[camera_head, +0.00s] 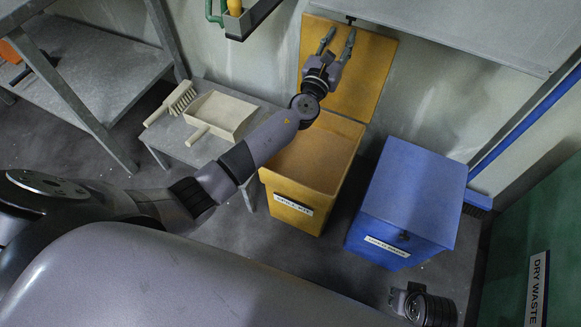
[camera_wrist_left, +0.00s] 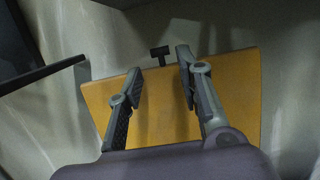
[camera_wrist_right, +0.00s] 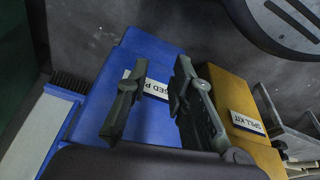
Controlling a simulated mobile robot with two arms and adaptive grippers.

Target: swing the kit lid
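The yellow spill kit bin (camera_head: 293,193) stands open in the head view, and its inside looks empty. Its yellow lid (camera_head: 372,70) is swung up and leans back near the wall; it fills the middle of the left wrist view (camera_wrist_left: 240,85). A small black handle (camera_head: 351,19) sits at the lid's top edge. My left gripper (camera_head: 340,38) is in front of the upper lid, its fingers apart and empty. In the left wrist view the handle (camera_wrist_left: 160,54) shows between and beyond the fingertips.
A blue lidded bin (camera_head: 415,195) stands right of the spill kit. A green dry waste container (camera_head: 530,220) is at the right. A shelf overhangs the back wall.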

